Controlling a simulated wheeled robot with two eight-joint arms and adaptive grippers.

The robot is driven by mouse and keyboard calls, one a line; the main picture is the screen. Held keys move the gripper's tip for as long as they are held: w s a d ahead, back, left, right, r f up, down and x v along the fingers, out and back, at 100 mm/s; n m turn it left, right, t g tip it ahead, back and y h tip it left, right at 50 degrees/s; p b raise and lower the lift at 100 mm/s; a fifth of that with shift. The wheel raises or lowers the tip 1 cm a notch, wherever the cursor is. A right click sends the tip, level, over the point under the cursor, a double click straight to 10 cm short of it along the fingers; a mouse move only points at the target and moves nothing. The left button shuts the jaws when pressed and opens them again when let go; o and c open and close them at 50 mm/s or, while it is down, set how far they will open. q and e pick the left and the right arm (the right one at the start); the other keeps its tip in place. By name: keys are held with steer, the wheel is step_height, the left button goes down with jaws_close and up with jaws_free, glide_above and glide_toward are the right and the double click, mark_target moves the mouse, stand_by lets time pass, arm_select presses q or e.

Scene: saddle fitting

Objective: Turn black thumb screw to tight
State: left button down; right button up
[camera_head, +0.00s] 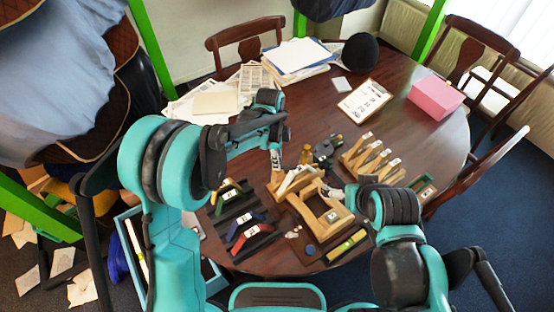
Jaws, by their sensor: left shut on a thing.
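A light wooden frame (338,222) stands on the dark round table, with a pale wooden piece (294,180) at its upper left. My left gripper (277,160) points down just above and behind that piece. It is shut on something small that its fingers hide. I cannot make out the black thumb screw; it is too small or hidden. My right gripper (334,192) is low at the right side of the frame, partly hidden by my own arm, and its jaws are not clear. A dark tool (323,152) lies behind the frame.
A dark rack with coloured pieces (249,237) lies left of the frame, and a row of wooden blocks (371,158) lies right. Papers (297,56), a clipboard (364,100) and a pink box (437,97) are farther back.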

arm_select(q)
steer(key=shift+m, duration=0.6)
steer(key=c, duration=1.3)
jaws_free()
steer(key=shift+c, duration=0.2)
step_height(320, 180, up, 12)
steer(key=shift+w+a, duration=0.3)
steer(key=shift+a, duration=0.15)
